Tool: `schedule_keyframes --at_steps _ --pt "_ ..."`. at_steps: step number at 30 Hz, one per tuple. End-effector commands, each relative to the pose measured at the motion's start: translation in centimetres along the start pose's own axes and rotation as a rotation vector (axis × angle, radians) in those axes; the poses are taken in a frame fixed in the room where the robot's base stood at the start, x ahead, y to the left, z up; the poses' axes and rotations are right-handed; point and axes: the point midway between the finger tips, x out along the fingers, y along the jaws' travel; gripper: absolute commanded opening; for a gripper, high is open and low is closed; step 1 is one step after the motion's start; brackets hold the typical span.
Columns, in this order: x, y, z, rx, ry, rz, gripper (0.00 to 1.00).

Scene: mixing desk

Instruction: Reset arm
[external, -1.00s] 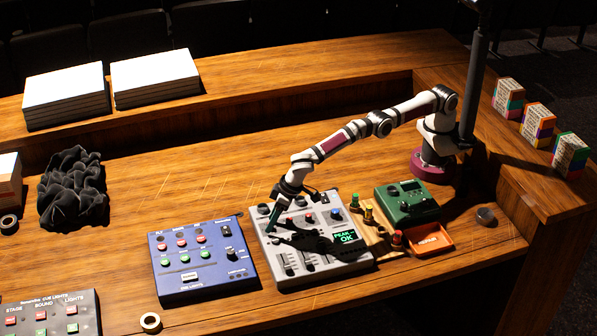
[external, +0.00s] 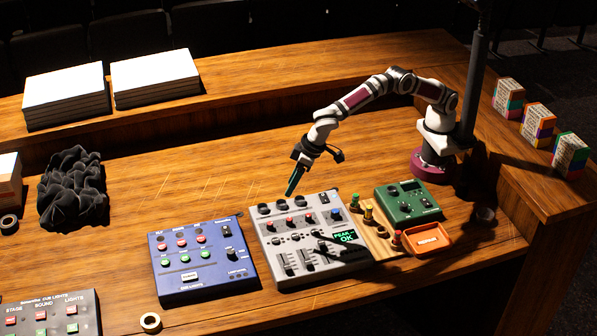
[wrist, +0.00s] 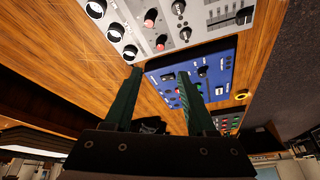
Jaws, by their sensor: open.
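My gripper (external: 294,181) hangs above the desk just behind the back edge of the grey mixer (external: 283,261), its dark green fingers pointing down and to the left. In the wrist view the two fingers of my gripper (wrist: 158,92) stand well apart with nothing between them. The grey mixer also shows at the top of the wrist view (wrist: 208,18), with knobs along its edge. Its small screen (external: 346,237) reads "PEAK OK". The blue panel (external: 204,275) lies left of the mixer, and it also shows beyond the fingers in the wrist view (wrist: 222,72).
A green box (external: 406,203), an orange tray (external: 428,239) and a wooden strip with coloured knobs sit right of the mixer. Bare desk lies behind the panels.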

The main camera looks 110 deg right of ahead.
Motion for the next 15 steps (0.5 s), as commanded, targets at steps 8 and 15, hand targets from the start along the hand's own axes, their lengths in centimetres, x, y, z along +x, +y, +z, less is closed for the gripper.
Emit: schedule_keyframes --at_steps 8,15 --pt "-3.1 3.6 -0.1 0.003 -0.045 0.009 0.56" --pt "-14.6 21.8 10.6 0.013 -0.291 0.0 0.56"
